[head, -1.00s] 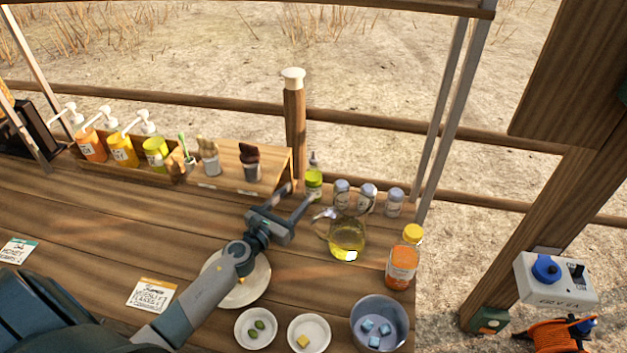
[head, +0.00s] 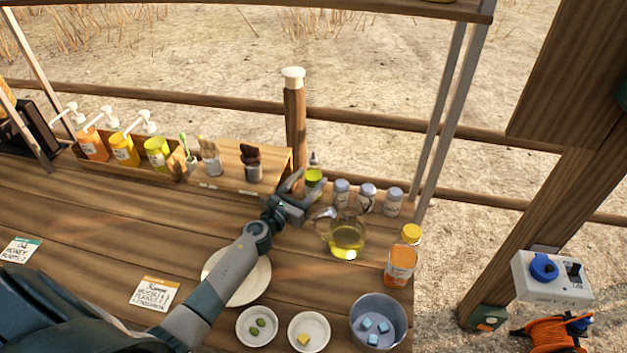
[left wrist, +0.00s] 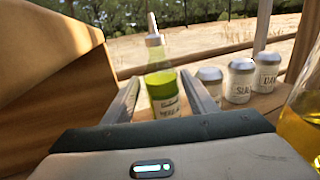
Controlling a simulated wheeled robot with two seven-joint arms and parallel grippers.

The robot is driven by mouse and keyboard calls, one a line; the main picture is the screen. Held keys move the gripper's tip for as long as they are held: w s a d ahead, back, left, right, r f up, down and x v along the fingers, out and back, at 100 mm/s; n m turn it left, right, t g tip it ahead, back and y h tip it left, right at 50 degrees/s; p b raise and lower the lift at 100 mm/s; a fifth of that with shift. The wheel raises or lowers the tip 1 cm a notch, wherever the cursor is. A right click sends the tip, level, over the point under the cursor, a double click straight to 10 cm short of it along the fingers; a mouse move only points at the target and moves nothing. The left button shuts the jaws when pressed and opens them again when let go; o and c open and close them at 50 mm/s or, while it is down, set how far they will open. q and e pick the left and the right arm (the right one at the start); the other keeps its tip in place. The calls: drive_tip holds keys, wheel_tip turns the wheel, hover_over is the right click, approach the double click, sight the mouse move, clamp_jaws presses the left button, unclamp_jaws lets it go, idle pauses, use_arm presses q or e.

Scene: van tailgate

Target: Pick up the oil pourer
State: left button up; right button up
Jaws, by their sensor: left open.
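The oil pourer (head: 314,176) is a small clear bottle of yellow-green oil with a grey spout, upright at the back of the counter, just right of the wooden rack. In the left wrist view the oil pourer (left wrist: 162,84) stands between the two fingers, with its white label facing me. My left gripper (head: 306,184) is open, its fingers on either side of the bottle's lower part. I cannot tell whether they touch it. The bottle's base is hidden behind the gripper. My right gripper is not in view.
The wooden rack (head: 228,172) with brushes is close on the left. Several labelled shakers (head: 367,197) stand just right of the bottle. A glass jug of yellow liquid (head: 347,240) and an orange jar (head: 401,262) stand nearer. A plate (head: 250,289) lies under my arm.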

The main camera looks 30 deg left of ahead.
use_arm(q)
drive_tip(key=shift+w+d, duration=0.15)
drive_tip(key=shift+w, duration=1.3)
drive_tip(key=shift+r, duration=0.1)
drive_tip(key=c, duration=1.1)
drive_tip(key=shift+o, duration=0.2)
drive_tip(key=shift+r, duration=0.15)
